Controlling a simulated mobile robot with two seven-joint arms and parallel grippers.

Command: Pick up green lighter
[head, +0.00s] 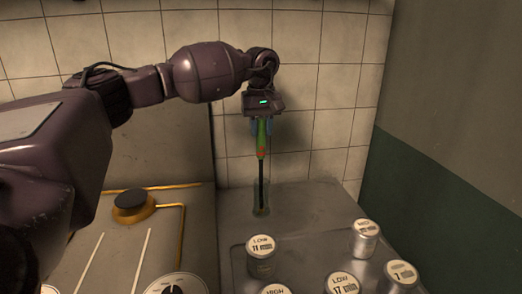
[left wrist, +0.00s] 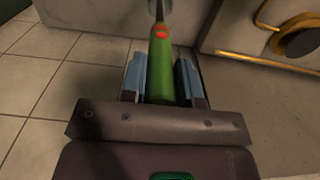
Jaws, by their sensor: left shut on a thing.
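The green lighter (head: 262,142) stands upright with its handle up and its long black rod pointing down. The rod's lower end is in or right at a small clear glass holder (head: 261,206) on the counter by the wall. My left gripper (head: 262,127) points down from above and is shut on the lighter's green handle. In the left wrist view the lighter (left wrist: 161,72) lies between the blue-padded fingers of my left gripper (left wrist: 161,82), with an orange-red mark near the rod. My right gripper is not in view.
Several labelled jars stand on a tray at the front right, one marked LOW (head: 261,258). A stove with a burner (head: 134,206) and a knob (head: 176,286) is at the left. The tiled wall (head: 300,110) is close behind; a green and grey wall (head: 430,190) bounds the right.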

